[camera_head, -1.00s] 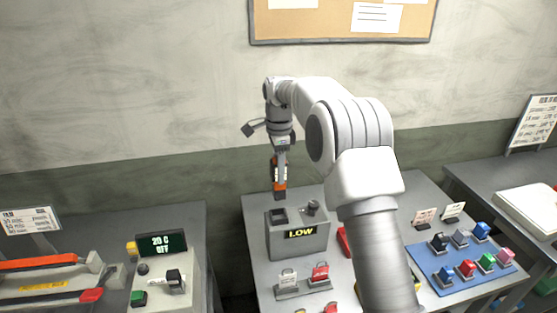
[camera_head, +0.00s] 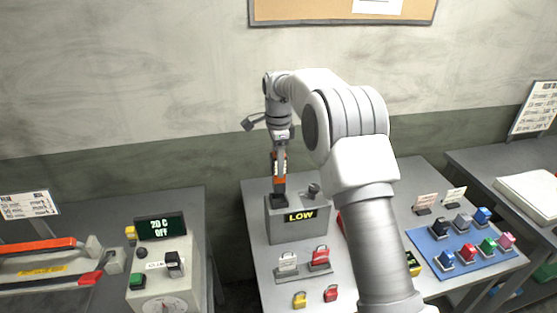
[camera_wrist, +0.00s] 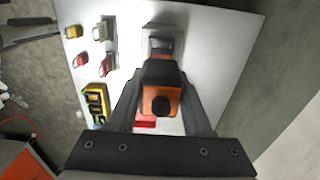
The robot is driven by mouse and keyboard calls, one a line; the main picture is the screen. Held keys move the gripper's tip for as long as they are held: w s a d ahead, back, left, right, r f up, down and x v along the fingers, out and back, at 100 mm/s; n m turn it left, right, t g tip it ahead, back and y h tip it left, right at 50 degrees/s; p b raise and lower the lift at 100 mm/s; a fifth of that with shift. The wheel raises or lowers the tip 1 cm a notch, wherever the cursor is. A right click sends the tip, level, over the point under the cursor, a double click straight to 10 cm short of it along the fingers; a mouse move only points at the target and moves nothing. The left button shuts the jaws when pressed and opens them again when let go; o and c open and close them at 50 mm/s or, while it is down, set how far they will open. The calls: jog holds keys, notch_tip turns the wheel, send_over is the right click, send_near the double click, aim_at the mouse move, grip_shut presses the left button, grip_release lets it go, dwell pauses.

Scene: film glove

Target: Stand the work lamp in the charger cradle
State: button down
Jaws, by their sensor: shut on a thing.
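The work lamp (camera_head: 279,182), orange and dark grey, is upright in my gripper (camera_head: 279,155), which is shut on its upper part. The charger cradle (camera_head: 297,231) is a grey box with a lit LOW sign, on the middle table. The lamp's dark lower end meets the dark socket at the box's top left; I cannot tell how deep it sits. In the wrist view the lamp (camera_wrist: 160,103) is end-on between my fingers and hides part of the cradle (camera_wrist: 160,32).
A knob (camera_head: 314,190) stands on the cradle's top right. A blue mat (camera_head: 440,262) with several coloured blocks is at right. A control box (camera_head: 165,275) stands on the left bench.

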jog(key=shift+f+b, duration=0.35)
jog(key=shift+f, duration=0.6)
jog(key=shift+p, duration=0.55)
dwell(0.9)
jog(key=shift+f+b, duration=0.9)
jog(key=shift+f, duration=0.8)
jog(key=shift+c, duration=1.2)
grip_release()
notch_tip(320, 180, up, 17)
jog(key=shift+f, duration=0.1)
jog(key=shift+r, duration=0.3)
